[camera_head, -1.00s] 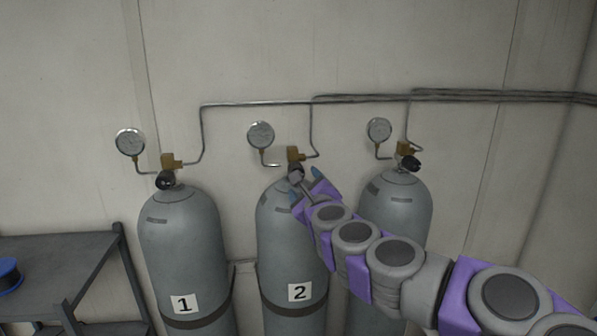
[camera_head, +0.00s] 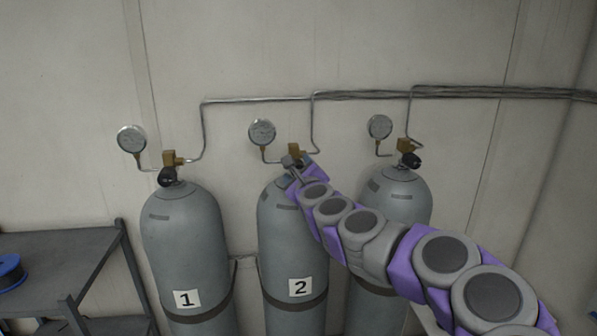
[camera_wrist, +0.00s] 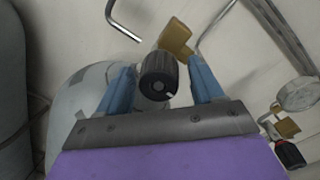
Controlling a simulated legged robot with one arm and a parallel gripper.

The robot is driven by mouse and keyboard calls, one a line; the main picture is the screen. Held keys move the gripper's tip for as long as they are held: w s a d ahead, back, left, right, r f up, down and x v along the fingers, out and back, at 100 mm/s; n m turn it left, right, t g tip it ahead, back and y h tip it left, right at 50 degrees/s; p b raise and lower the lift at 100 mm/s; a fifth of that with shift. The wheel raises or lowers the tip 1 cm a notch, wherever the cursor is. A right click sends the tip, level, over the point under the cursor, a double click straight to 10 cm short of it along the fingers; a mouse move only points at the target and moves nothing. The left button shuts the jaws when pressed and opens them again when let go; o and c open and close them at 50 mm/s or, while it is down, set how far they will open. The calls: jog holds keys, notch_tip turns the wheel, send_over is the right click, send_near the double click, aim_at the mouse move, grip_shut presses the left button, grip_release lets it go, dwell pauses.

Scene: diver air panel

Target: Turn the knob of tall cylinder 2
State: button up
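Tall cylinder 2 (camera_head: 283,253) is the grey middle tank with a white label "2" (camera_head: 300,288). Its black knob (camera_wrist: 158,75) shows in the wrist view, with a white mark on its face, below a brass valve (camera_wrist: 176,38). My gripper (camera_wrist: 161,82) is open, with one blue finger on each side of the knob. A small gap shows between each finger and the knob. In the head view my gripper (camera_head: 294,164) is at the top of cylinder 2 and hides its knob; the brass valve (camera_head: 296,150) shows just above.
Cylinder 1 (camera_head: 183,240) with its black knob (camera_head: 167,177) stands to the left. A third cylinder (camera_head: 409,200) with a black knob (camera_head: 411,160) stands to the right, partly behind my arm. Gauges and thin pipes (camera_head: 260,99) run along the wall. A dark shelf (camera_head: 60,243) is at far left.

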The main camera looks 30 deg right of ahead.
jog(key=c, duration=0.9)
jog(key=shift+c, duration=0.2)
